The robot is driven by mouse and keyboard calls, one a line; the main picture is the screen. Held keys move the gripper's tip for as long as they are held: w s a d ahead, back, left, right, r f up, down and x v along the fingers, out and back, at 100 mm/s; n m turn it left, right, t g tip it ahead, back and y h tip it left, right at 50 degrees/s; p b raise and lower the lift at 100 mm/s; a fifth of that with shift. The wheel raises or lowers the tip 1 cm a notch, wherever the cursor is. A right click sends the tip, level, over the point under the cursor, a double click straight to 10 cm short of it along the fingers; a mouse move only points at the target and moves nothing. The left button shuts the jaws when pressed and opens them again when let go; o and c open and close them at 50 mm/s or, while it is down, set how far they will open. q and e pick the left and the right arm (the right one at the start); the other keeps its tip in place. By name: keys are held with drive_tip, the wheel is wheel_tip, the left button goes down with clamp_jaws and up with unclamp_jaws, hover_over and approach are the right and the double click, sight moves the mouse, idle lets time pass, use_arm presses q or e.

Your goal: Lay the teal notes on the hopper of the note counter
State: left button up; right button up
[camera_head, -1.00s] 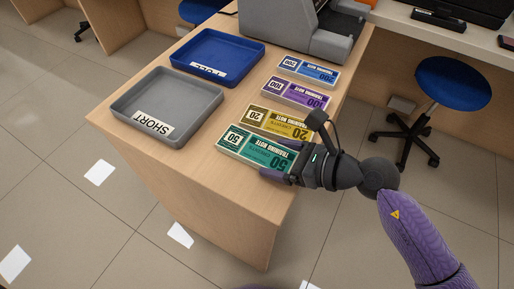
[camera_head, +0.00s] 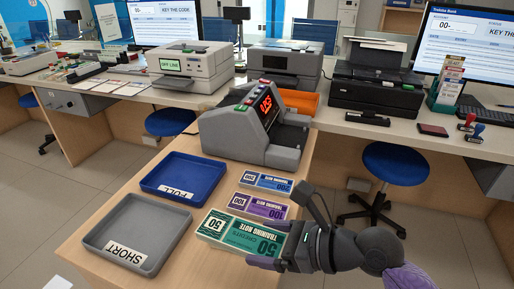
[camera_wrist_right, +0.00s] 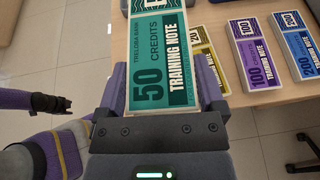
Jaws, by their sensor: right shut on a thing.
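The teal notes (camera_head: 236,236), a stack marked 50, are in my right gripper (camera_head: 279,252), which is shut on their right end. In the head view they hide the yellow notes; in the right wrist view the teal stack (camera_wrist_right: 158,60) lies between the two fingers, above the table level. The note counter (camera_head: 250,125) is a grey machine with a red lit display at the far end of the wooden table. Its hopper cannot be made out clearly from here. My left gripper (camera_wrist_right: 50,103) shows at the left of the right wrist view; its finger state is unclear.
Purple notes (camera_head: 259,207) and blue notes (camera_head: 266,183) lie on the table (camera_head: 215,186) between the teal stack and the counter. A blue FULL tray (camera_head: 196,171) and grey SHORT tray (camera_head: 162,211) stand on the left. Yellow notes (camera_wrist_right: 203,57) show in the wrist view.

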sight(250, 247)
use_arm(q)
drive_tip(key=shift+t, duration=0.3)
drive_tip(key=r+p, duration=0.1)
drive_tip(key=w+r+p, duration=0.1)
drive_tip(key=r, duration=0.1)
drive_tip(key=r+p, duration=0.1)
drive_tip(key=shift+w+d+r+p, duration=0.1)
drive_tip(key=shift+w+r+p, duration=0.05)
drive_tip(key=shift+w+p, duration=0.25)
use_arm(e)
drive_tip(key=s+d+r+m+t, duration=0.1)
drive_tip(key=s+d+r, duration=0.1)
drive_tip(key=d+r, duration=0.2)
drive_tip(key=s+d+r+m+t+h, duration=0.1)
drive_tip(key=s+d+r, duration=0.2)
drive_tip(key=d, duration=0.5)
drive_tip(key=shift+d+r+m+t, duration=0.25)
drive_tip(key=shift+r+m+t, duration=0.05)
drive_tip(key=shift+r, duration=0.3)
use_arm(q)
drive_tip(key=shift+s, duration=0.25)
